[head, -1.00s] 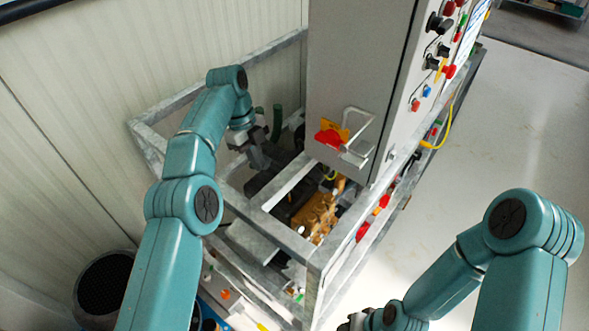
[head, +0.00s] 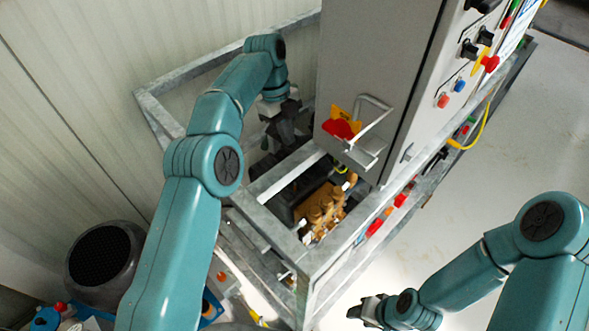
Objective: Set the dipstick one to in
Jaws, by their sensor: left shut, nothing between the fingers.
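My left arm reaches over the galvanized frame (head: 283,182) from the left. Its dark gripper (head: 285,138) points down into the frame, beside the grey cabinet, and is shut with nothing in it. Its fingertips are hard to make out against the dark machinery. A brass-coloured pump (head: 322,208) sits inside the frame, below and right of this gripper. I cannot make out dipstick one; it is too small or hidden. My right gripper (head: 362,311) is low in the picture, outside the frame and over the pale floor; its finger gap is unclear.
The grey cabinet (head: 370,75) stands close to the right of my left gripper, with a red and yellow switch (head: 342,126) and a bent handle. Frame bars surround the pump. A ribbed wall (head: 80,110) stands at left. The floor (head: 500,160) at right is clear.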

